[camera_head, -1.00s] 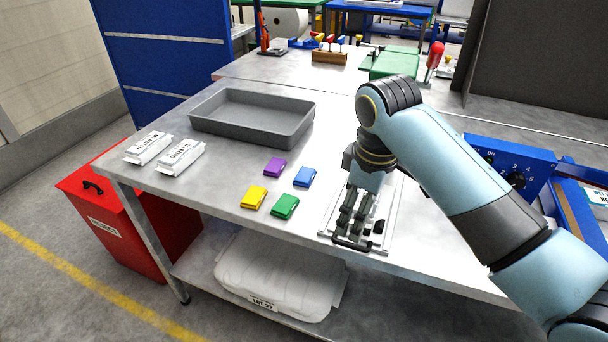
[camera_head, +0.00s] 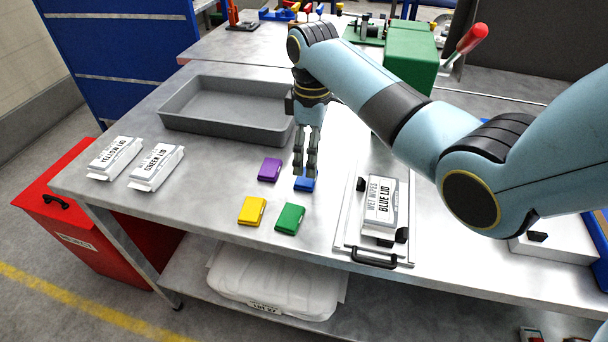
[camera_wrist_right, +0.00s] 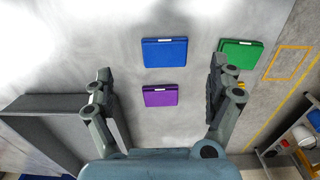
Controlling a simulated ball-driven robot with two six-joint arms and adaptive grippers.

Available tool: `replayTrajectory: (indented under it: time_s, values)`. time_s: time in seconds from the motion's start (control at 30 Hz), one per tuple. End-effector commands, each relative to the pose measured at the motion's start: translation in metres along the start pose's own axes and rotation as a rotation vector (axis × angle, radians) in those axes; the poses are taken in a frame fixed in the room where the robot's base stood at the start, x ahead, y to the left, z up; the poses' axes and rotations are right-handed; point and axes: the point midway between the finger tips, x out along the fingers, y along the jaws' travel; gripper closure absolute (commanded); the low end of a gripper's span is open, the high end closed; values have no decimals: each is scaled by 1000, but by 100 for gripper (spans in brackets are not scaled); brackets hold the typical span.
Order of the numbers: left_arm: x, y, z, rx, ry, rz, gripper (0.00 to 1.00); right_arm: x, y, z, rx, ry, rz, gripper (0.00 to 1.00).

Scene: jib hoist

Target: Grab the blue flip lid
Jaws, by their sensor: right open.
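The blue flip lid (camera_head: 304,184) lies flat on the steel table, partly hidden behind my right gripper (camera_head: 305,168) in the head view. In the right wrist view the blue lid (camera_wrist_right: 165,52) lies between and beyond the open fingers of my right gripper (camera_wrist_right: 163,88). The gripper is empty and appears above the table, pointing down. A purple lid (camera_head: 269,169) is just left of the blue one and also shows between the fingers in the wrist view (camera_wrist_right: 160,95). A green lid (camera_head: 290,218) and a yellow lid (camera_head: 252,211) lie nearer the table's front edge. My left gripper is not in view.
A grey tray (camera_head: 178,126) stands behind the lids. Two white wipe packs (camera_head: 114,158) (camera_head: 156,167) lie at the left. A red bin (camera_head: 70,232) stands left of the table.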

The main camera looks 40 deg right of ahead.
Motion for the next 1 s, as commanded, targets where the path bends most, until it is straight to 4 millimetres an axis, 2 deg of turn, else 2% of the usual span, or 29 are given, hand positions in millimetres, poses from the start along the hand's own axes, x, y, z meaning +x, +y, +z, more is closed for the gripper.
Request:
replayTrajectory:
  time_s: [0.07,0.17,0.43,0.57,0.73,1.0]
  values:
    - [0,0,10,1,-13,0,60,6,0,0,0,0,0,10]
    - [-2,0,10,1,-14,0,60,14,-2,1,0,0,-1,10]
    - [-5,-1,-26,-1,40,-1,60,54,-8,5,0,0,0,10]
    - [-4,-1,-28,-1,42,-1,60,60,-8,5,-1,1,1,10]
    - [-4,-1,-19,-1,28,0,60,60,-8,5,0,1,2,10]
    - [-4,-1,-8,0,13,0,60,59,-8,5,0,1,1,45]
